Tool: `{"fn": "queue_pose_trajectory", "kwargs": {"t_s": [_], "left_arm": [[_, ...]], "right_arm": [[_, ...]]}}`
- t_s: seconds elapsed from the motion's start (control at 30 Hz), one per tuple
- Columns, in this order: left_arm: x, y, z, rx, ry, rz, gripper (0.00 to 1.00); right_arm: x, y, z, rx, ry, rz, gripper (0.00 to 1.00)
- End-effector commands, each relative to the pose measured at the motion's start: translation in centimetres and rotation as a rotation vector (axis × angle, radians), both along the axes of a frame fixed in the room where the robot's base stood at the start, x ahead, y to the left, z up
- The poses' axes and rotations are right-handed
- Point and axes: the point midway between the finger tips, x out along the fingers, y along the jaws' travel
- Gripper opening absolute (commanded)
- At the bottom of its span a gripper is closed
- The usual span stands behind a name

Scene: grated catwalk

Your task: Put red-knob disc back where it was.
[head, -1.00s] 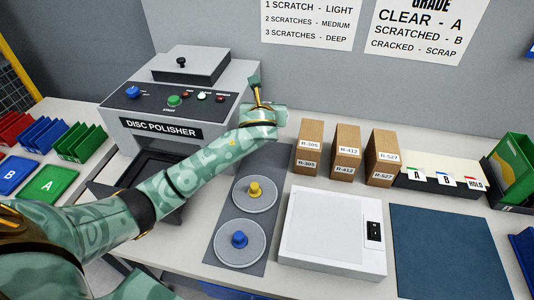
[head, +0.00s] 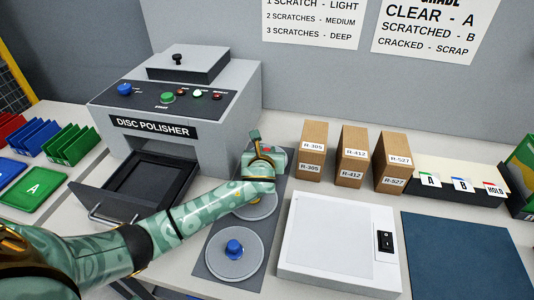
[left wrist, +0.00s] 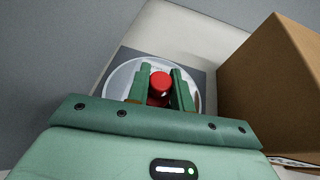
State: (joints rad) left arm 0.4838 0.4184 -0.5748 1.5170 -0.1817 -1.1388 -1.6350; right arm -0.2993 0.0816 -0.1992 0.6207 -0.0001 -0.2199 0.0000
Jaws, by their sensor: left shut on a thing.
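The red-knob disc (left wrist: 118,80) shows in the left wrist view as a pale round plate with a red knob (left wrist: 160,82). My left gripper (left wrist: 161,72) is shut on the knob, one finger on each side. The disc is over the far end of the dark grey mat (left wrist: 205,78); I cannot tell whether it touches the mat. In the head view my left gripper (head: 264,155) is at the mat's back end and hides most of the disc. The yellow-knob disc (head: 262,210) is partly behind my arm. The blue-knob disc (head: 233,266) lies in front on the mat (head: 268,232).
The disc polisher (head: 225,125) stands at left with its dark tray (head: 110,205) pulled out. Cardboard boxes (head: 311,150) stand close right of my gripper. A white light panel (head: 335,245) and a blue mat (head: 465,255) lie to the right.

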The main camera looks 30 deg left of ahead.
Motion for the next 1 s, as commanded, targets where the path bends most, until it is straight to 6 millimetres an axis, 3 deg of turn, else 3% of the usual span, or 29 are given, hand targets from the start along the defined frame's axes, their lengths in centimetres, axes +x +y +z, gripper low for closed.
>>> {"fn": "queue_pose_trajectory", "kwargs": {"t_s": [0.17,0.2,0.27,0.3,0.67,1.0], "left_arm": [[0.0,0.0,-0.1,0.000,0.000,0.000,0.00],[0.0,0.0,-0.2,0.000,0.000,0.000,0.25],[0.0,0.0,-0.1,-0.001,0.000,0.000,0.42],[0.0,0.0,-0.1,-0.001,0.000,0.000,0.44],[-0.5,-0.3,0.6,-0.002,-0.001,-0.001,0.44],[-7.0,-2.9,3.7,-0.002,-0.002,-0.002,0.44]], "right_arm": [[0.0,0.0,0.1,0.000,-0.001,0.000,0.00],[0.0,0.1,0.1,0.001,-0.001,0.000,0.00],[0.0,0.1,0.1,0.001,-0.001,0.000,0.00],[0.0,0.1,0.1,0.001,-0.001,0.000,0.00],[0.1,0.3,0.5,0.003,-0.003,-0.001,0.00],[1.0,0.2,3.8,0.003,-0.024,0.000,0.00]]}}
